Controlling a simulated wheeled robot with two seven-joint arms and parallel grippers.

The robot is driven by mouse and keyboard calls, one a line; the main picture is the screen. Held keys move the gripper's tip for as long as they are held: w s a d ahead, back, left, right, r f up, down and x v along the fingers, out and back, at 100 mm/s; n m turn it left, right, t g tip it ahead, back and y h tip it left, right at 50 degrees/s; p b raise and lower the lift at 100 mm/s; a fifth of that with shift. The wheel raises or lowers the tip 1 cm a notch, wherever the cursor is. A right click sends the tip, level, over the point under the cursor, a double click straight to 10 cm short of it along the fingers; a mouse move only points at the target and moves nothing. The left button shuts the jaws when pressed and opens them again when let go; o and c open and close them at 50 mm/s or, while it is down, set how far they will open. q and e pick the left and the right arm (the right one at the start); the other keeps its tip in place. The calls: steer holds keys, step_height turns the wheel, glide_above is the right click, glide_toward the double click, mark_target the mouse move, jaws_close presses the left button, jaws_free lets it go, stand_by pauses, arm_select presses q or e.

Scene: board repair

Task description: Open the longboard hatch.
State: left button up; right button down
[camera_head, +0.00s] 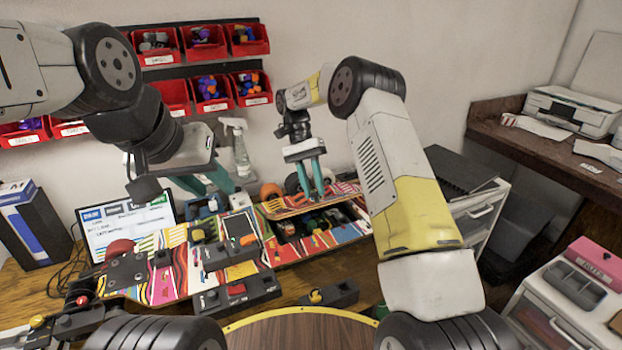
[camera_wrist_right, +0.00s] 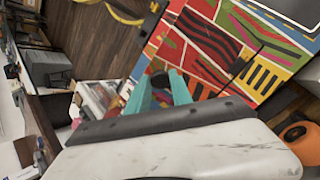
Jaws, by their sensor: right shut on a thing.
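The colourful longboard (camera_head: 165,278) lies across the workbench. Its patterned hatch (camera_head: 285,208) is raised at the right part of the board, with an open compartment (camera_head: 310,226) showing dark parts below it. My right gripper (camera_head: 312,190) points down at the hatch and is shut on it. In the right wrist view the teal fingers (camera_wrist_right: 158,82) close around a small dark piece beside the patterned surface (camera_wrist_right: 225,50). My left gripper (camera_head: 206,184) hangs above the left part of the board, its teal fingers apart and nothing seen between them.
A black tool tray (camera_head: 235,295) sits at the board's front edge. A monitor (camera_head: 125,222) and a spray bottle (camera_head: 238,150) stand behind. Red bins (camera_head: 205,45) hang on the wall. A round wooden top (camera_head: 300,332) is in front. White drawers (camera_head: 560,320) stand right.

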steer(key=c, duration=1.1)
jaws_free()
steer(key=shift+r, duration=0.15)
steer(key=shift+r, duration=0.3)
step_height(320, 180, up, 3)
steer(key=shift+f, duration=0.15)
steer(key=s, duration=0.5)
steer(key=s+r, duration=0.1)
steer(key=s, duration=0.4)
steer(key=s+a, duration=0.1)
steer(key=s, duration=0.5)
steer(key=shift+r, duration=0.2)
